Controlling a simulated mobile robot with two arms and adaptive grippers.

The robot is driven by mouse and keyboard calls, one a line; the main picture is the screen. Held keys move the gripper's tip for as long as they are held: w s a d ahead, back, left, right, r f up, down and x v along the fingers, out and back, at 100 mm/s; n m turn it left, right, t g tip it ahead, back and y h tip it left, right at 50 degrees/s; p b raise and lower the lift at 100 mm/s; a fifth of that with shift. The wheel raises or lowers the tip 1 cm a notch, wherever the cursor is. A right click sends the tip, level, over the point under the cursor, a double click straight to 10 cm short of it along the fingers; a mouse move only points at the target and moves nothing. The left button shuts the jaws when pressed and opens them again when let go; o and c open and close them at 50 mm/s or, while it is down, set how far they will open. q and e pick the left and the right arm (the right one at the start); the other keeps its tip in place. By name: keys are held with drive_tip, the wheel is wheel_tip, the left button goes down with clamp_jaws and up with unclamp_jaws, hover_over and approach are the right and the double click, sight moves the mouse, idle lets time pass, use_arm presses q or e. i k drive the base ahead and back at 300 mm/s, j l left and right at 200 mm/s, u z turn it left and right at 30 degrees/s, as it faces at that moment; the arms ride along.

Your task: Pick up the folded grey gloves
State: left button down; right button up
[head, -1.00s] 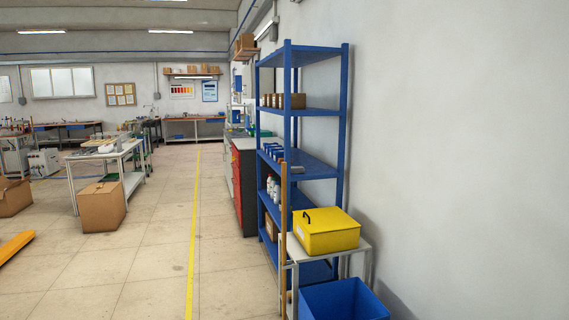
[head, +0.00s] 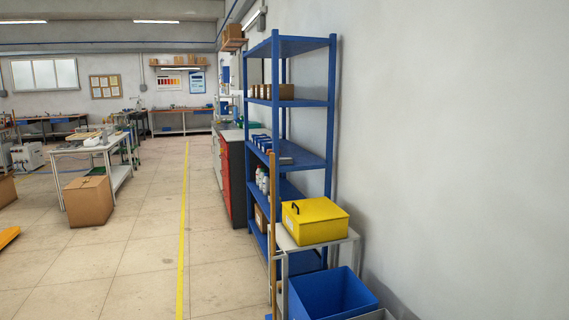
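I cannot make out the folded grey gloves in the head view. A small dark grey item (head: 286,160) lies on the middle shelf of the blue rack, beside the blue bins, but it is too small to identify. Neither of my grippers is in view.
A blue shelf rack (head: 333,120) stands along the right wall. A yellow box (head: 318,222) sits on a small table (head: 352,237) in front of it, above a blue bin (head: 335,295). A cardboard box (head: 88,202) stands at left. The floor along the yellow line (head: 183,225) is clear.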

sight(283, 161)
drive_tip(key=i+j+u, duration=0.35)
drive_tip(key=i, duration=0.75)
drive_tip(key=i+u, duration=0.35)
drive_tip(key=i, duration=0.8)
drive_tip(key=i+j+z, duration=0.15)
drive_tip(key=i+z, duration=0.2)
drive_tip(key=i, duration=0.2)
drive_tip(key=i+j+z, duration=0.35)
drive_tip(key=i, duration=0.15)
drive_tip(key=l, duration=0.1)
